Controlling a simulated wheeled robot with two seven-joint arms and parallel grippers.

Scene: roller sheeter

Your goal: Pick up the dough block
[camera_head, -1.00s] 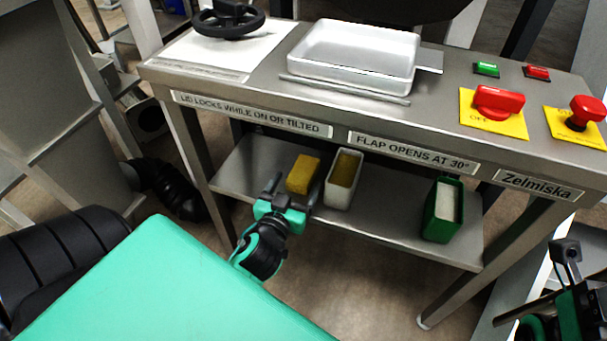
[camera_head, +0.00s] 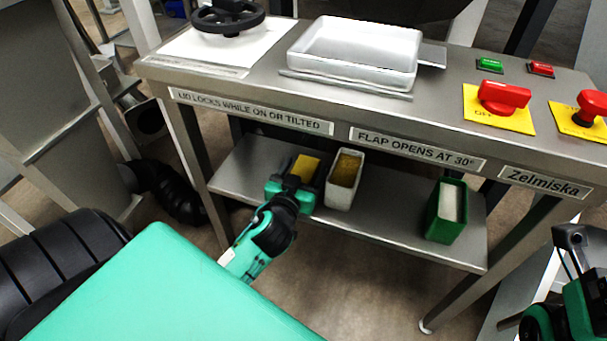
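A yellow block (camera_head: 306,164), the only loose block I see and so taken as the dough block, lies on the lower shelf at the left. My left gripper (camera_head: 296,178) is right at it, from the near side, and covers its near part. Whether its fingers touch or close on the block is hidden. My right gripper (camera_head: 571,237) is at the lower right edge, away from the shelf; its finger gap is not clear.
A white container (camera_head: 340,195) with yellow-brown contents stands close to the right of the block. A green container (camera_head: 440,228) with white contents stands farther right on the shelf (camera_head: 385,222). The tabletop above carries a white tray (camera_head: 345,75), a handwheel (camera_head: 228,17) and red switches (camera_head: 503,95).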

